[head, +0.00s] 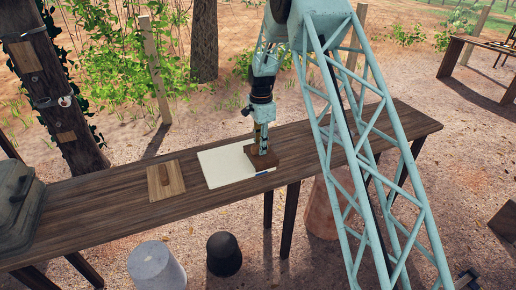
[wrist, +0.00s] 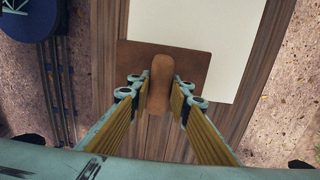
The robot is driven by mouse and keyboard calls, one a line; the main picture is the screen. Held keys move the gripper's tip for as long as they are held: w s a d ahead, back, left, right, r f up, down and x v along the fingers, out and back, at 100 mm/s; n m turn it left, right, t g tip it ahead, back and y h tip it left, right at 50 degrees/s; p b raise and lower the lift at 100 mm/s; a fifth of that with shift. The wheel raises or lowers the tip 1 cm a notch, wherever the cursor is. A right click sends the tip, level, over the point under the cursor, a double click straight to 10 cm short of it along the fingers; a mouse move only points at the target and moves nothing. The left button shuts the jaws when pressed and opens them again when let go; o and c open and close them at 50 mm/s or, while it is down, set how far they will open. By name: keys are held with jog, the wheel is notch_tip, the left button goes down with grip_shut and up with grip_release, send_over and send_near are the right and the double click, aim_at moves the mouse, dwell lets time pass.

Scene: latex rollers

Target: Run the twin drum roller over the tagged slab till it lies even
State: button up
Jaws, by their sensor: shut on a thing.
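The slab (head: 222,169) is a flat cream-white sheet on the table, with a small blue tag (head: 265,172) at its near right edge. It also shows in the wrist view (wrist: 205,35). My gripper (head: 262,147) points down at the slab's right end. In the wrist view my gripper (wrist: 159,90) is shut on the rounded handle of a brown tool (wrist: 133,57), whose square plate overlaps the slab's edge. I take this tool for the twin drum roller; its underside and any drums are hidden. I cannot tell whether it touches the slab.
A pale wooden board with a brown handle (head: 165,180) lies left of the slab on the long dark table (head: 110,205). A grey case (head: 18,205) stands at the table's left end. The table's right end is clear. Two bucket-like forms stand on the ground in front.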

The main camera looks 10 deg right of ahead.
aim_at(252, 147)
jog(key=shift+d+f, duration=0.1)
jog(key=shift+d, duration=0.05)
dwell(0.4)
jog(key=shift+s+a, duration=0.25)
jog(key=shift+a, duration=0.75)
jog(key=shift+s+a, duration=0.2)
jog(key=shift+a, duration=0.8)
jog(key=shift+a, duration=0.15)
jog(key=shift+s+a, duration=0.25)
jog(key=shift+a, duration=0.65)
jog(key=shift+s+a, duration=0.25)
jog(key=shift+a, duration=0.6)
jog(key=shift+a, duration=0.2)
jog(key=shift+s+a+b, duration=0.15)
jog(key=shift+s+a, duration=0.1)
jog(key=shift+a, duration=0.65)
jog(key=shift+s+a+b, duration=0.15)
jog(key=shift+s+a, duration=0.1)
jog(key=shift+a, duration=0.6)
